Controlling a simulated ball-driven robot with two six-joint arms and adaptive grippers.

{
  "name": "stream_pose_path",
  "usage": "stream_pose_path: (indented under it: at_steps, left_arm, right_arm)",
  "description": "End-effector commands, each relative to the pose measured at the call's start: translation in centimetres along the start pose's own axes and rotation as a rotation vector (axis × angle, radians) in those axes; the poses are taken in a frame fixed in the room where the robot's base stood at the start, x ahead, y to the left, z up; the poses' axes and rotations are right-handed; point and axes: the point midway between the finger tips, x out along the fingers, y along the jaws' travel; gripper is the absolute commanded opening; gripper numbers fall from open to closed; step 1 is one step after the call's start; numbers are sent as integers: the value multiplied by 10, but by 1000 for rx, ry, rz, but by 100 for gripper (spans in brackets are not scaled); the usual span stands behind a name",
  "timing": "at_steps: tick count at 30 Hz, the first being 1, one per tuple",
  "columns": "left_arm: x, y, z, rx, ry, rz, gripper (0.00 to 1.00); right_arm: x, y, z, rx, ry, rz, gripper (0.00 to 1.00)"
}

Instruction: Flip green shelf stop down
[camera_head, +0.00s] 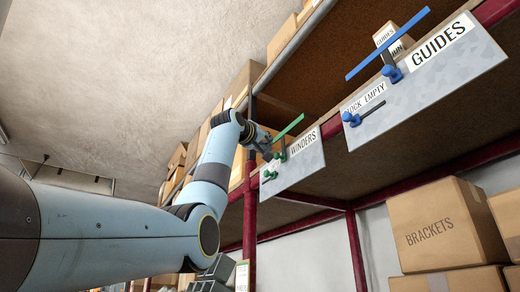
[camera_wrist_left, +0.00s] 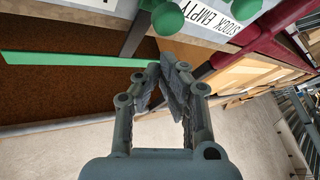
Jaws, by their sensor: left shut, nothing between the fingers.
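The green shelf stop is a green bar (camera_head: 288,129) that stands up at a slant above the edge of the grey panel (camera_head: 298,165) labelled WINDERS. Green knobs (camera_head: 270,173) sit on the panel just below it. In the left wrist view the green bar (camera_wrist_left: 70,59) runs from the left edge toward the fingertips, and green knobs (camera_wrist_left: 168,18) show at the top. My left gripper (camera_head: 271,155) is shut and empty, close beside the bar's lower left side. In the left wrist view its fingertips (camera_wrist_left: 162,66) are near the bar's end; I cannot tell if they touch it.
A blue bar (camera_head: 388,44) with blue knobs (camera_head: 392,74) is on the grey panel labelled GUIDES, to the right. Dark red shelf beams (camera_head: 440,172) run below the panels. Cardboard boxes (camera_head: 440,222) stand on the lower right shelf. Open air lies left of the shelf.

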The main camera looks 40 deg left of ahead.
Motion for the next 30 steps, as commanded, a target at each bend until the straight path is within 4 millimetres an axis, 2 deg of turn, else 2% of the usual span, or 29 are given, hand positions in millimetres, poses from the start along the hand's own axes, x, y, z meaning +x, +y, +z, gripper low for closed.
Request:
stream_pose_path:
  at_steps: [6, 19, 30]
  left_arm:
    - [-7, 0, 16, 0, 2, 2, 0]
    - [-8, -1, 20, 0, 2, 1, 0]
    - [-24, -28, 67, 0, -1, -1, 0]
  right_arm:
    - [-1, 0, 0, 0, 0, 0, 40]
    - [1, 0, 0, 0, 0, 0, 40]
    - [42, -5, 5, 1, -1, -2, 40]
